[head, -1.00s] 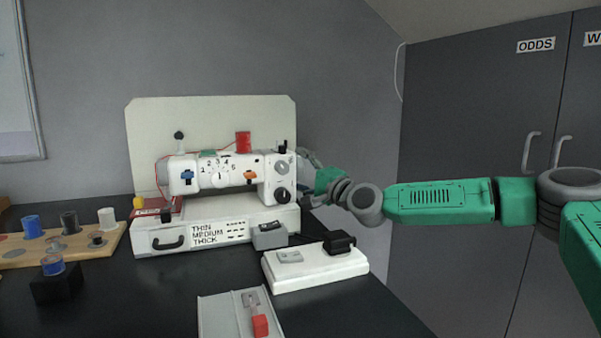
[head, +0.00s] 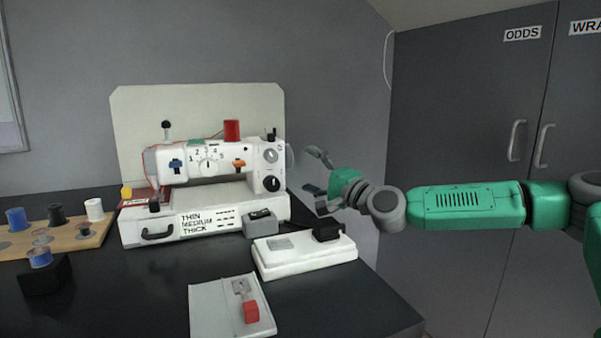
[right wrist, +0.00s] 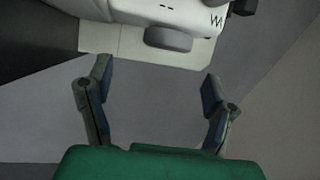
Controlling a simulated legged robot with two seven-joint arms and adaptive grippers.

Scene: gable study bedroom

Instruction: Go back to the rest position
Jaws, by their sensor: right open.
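My right gripper (head: 316,182) is in the head view, just right of the white sewing machine (head: 215,163), at the end of my green arm. It is open and empty, with a gap between it and the machine's right end. In the right wrist view its two fingers (right wrist: 155,95) are spread wide with nothing between them. Part of the white machine (right wrist: 145,40) shows beyond the fingertips at the top of that view. My left gripper is not in view.
The machine stands on a black table (head: 130,290). A white pedal-like block (head: 300,258), a grey plate with a red part (head: 215,305) and a wooden spool board (head: 85,240) lie around it. Dark cabinet doors (head: 450,110) stand behind my right arm.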

